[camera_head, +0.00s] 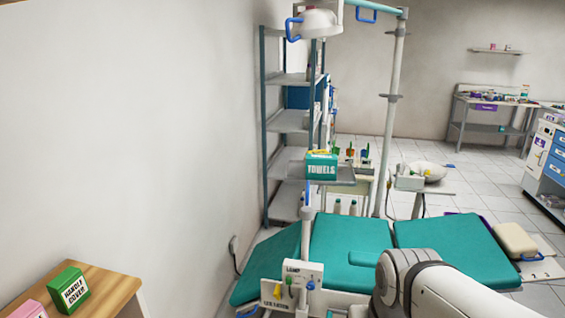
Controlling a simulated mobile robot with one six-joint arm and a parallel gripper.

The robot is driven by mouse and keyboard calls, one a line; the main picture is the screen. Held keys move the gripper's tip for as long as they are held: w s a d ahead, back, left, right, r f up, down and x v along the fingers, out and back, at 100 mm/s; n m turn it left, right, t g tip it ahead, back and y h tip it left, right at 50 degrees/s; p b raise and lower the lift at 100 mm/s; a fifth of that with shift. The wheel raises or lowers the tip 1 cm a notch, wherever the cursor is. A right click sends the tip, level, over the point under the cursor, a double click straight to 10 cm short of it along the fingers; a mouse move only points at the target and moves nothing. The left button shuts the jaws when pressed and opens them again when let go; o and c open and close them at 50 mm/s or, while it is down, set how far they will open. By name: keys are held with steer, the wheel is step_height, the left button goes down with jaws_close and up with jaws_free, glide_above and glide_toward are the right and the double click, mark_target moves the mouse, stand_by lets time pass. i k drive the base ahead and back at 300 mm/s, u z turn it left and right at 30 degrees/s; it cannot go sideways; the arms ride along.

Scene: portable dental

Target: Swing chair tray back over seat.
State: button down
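The dental chair (350,237) has teal pads and lies stretched out across the lower middle of the view. A flat grey tray (346,179) stands above and behind the chair pads in the picture, with a green box marked TOWELS (321,167) on it. I cannot tell whether this is the chair tray, or how far it lies from the seat in depth. A thin white and blue upright (306,222) rises near its left end. A white arm link of mine covers part of the chair at the lower right. My gripper is not in view.
A lamp (316,24) hangs from a tall pole (390,110). Grey shelves (288,120) stand along the wall. A control panel (291,283) is at the chair's near side. A wooden table (110,285) with a HANDLE COVER box (69,290) is at lower left.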

mark_target(295, 174)
steer(key=i, duration=0.95)
